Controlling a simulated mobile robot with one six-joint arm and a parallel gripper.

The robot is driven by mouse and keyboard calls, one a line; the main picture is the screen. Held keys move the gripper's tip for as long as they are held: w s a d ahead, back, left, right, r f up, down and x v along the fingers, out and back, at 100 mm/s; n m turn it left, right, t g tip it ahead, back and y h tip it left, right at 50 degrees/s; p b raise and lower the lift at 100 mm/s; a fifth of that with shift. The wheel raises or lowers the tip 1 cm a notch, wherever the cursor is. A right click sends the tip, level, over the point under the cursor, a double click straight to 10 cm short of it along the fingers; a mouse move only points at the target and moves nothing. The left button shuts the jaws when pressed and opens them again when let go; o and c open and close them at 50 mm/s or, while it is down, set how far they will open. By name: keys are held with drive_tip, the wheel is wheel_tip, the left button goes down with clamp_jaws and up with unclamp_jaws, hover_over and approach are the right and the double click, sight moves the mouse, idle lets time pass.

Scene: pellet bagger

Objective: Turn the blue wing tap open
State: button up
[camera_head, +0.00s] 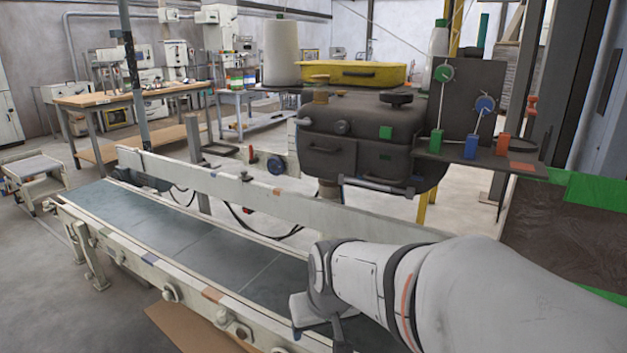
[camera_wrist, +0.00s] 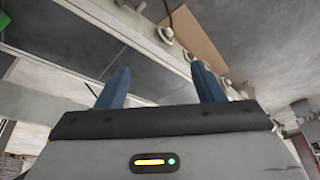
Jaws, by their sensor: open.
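A small dark blue round part with a red mark (camera_head: 276,165) sits on a pale plate behind the conveyor's rail, left of the dark machine body. It may be the blue wing tap, but it is too small to make out wings or its turn position. My gripper is low over the conveyor belt, in front of and below that part and well apart from it. In the wrist view my gripper (camera_wrist: 162,86) shows two blue fingers spread apart with nothing between them. The tap does not show clearly in the wrist view.
The conveyor belt (camera_head: 205,233) runs diagonally, with a raised pale rail (camera_head: 230,186) between my arm and the machine. The dark machine body (camera_head: 362,140) carries a yellow case (camera_head: 352,73). A blue disc (camera_head: 485,104) hangs on a panel at right. The belt's left part is clear.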

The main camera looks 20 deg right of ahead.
sight(415, 179)
drive_tip(key=w+d+r+m+t+h+b, duration=0.1)
drive_tip(key=w+d+t+h, duration=0.15)
drive_tip(key=w+d, duration=0.4)
drive_tip(key=w+d+r+m+t+h+b, duration=0.1)
drive_tip(key=w+d+m+t, duration=0.2)
drive_tip(key=w, duration=0.7)
drive_tip(key=w+d+r+t+h+b, duration=0.1)
drive_tip(key=w+d+t, duration=0.2)
drive_tip(key=w+d, duration=0.4)
drive_tip(key=w+d+r+m+h, duration=0.1)
drive_tip(key=d+h, duration=0.3)
drive_tip(key=d, duration=0.4)
drive_tip(key=w+d+r+m+t+h+b, duration=0.1)
drive_tip(key=w+d+r+m+h, duration=0.1)
drive_tip(key=d, duration=0.5)
drive_tip(key=w+d+r+m+t+h+b, duration=0.1)
drive_tip(key=w+d+r+m+h, duration=0.1)
drive_tip(key=d+h, duration=0.4)
drive_tip(key=shift+w+d+r+h, duration=0.2)
drive_tip(key=shift+w+d+r, duration=0.25)
drive_tip(key=shift+d, duration=0.25)
drive_tip(key=shift+w+d+r+h, duration=0.15)
drive_tip(key=shift+w+d+r, duration=0.15)
drive_tip(key=shift+w+d, duration=0.3)
drive_tip(key=shift+s, duration=0.1)
